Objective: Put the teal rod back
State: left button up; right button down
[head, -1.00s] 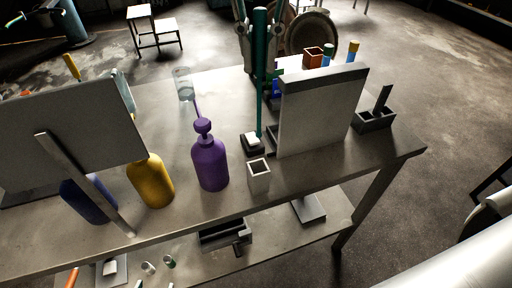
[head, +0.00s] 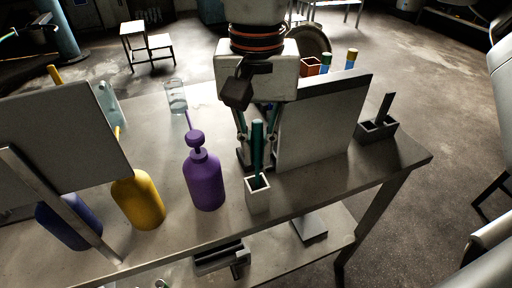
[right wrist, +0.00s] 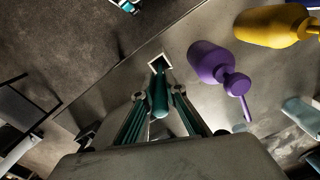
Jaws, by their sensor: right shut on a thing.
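The teal rod (head: 257,148) stands about upright, its lower end inside the mouth of a small white square holder (head: 258,201) near the table's front edge. My right gripper (head: 257,134) comes from behind and is shut on the rod above the holder. In the right wrist view the rod (right wrist: 160,100) lies between the two fingers (right wrist: 159,94) and its far end enters the square opening of the holder (right wrist: 155,63). How deep the rod sits is hidden by the holder's walls. My left gripper is not in view.
A purple pump bottle (head: 205,183) stands just left of the holder, a yellow bottle (head: 138,200) farther left. A white upright panel (head: 325,125) stands close on the right, a dark grey box (head: 376,132) beyond it. The table's front edge is near.

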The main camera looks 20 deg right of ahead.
jog(key=shift+f, duration=0.1)
jog(key=shift+f, duration=0.1)
jog(key=shift+f, duration=0.1)
jog(key=c, duration=2.1)
grip_release()
